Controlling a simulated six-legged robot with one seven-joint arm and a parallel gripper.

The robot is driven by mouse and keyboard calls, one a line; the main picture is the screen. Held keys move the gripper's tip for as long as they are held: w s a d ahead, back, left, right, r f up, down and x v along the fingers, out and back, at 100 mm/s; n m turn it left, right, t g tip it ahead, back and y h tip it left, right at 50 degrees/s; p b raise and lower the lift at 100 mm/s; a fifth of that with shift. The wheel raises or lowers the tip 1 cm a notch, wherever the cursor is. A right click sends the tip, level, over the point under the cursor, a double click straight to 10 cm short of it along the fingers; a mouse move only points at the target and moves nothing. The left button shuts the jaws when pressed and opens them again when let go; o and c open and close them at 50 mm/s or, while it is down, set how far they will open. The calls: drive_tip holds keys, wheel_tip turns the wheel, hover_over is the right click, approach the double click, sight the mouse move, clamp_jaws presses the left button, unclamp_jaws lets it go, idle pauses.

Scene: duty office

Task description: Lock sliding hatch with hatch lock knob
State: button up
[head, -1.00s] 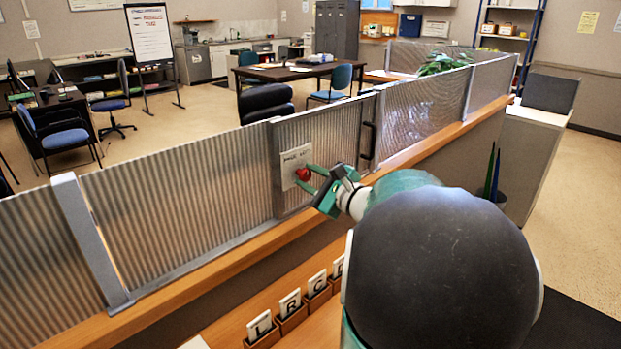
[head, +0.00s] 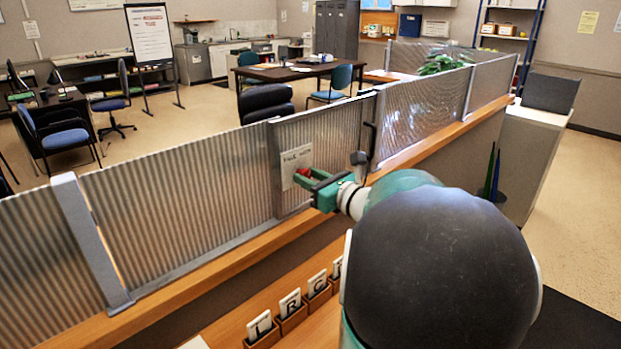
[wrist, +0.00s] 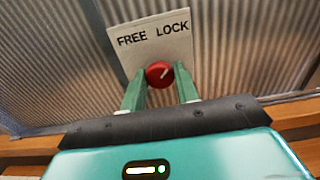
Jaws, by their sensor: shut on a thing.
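The hatch lock knob (wrist: 159,74) is red and round, on a pale plate (wrist: 152,42) marked FREE and LOCK. Its white mark points up and right, toward the LOCK side. The plate (head: 296,160) also shows in the head view, on the corrugated sliding hatch (head: 335,135). The knob (head: 304,172) is partly hidden there by a finger. My gripper (head: 306,179) reaches it from the right. In the wrist view, the green fingers of my gripper (wrist: 160,88) stand on either side of the knob, shut on it.
A wooden ledge (head: 240,246) runs below the corrugated panels. A dark vertical handle (head: 371,140) is close beside my wrist. Lettered cards in wooden holders (head: 290,312) stand on the near counter. Desks and chairs are beyond the partition.

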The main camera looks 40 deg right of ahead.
idle(0.5)
drive_tip(key=o, duration=1)
drive_tip(key=shift+c, duration=0.2)
drive_tip(key=s, duration=1.3)
drive_tip(key=shift+s+d, duration=0.2)
drive_tip(key=shift+s, duration=0.2)
drive_tip(key=shift+a, duration=0.1)
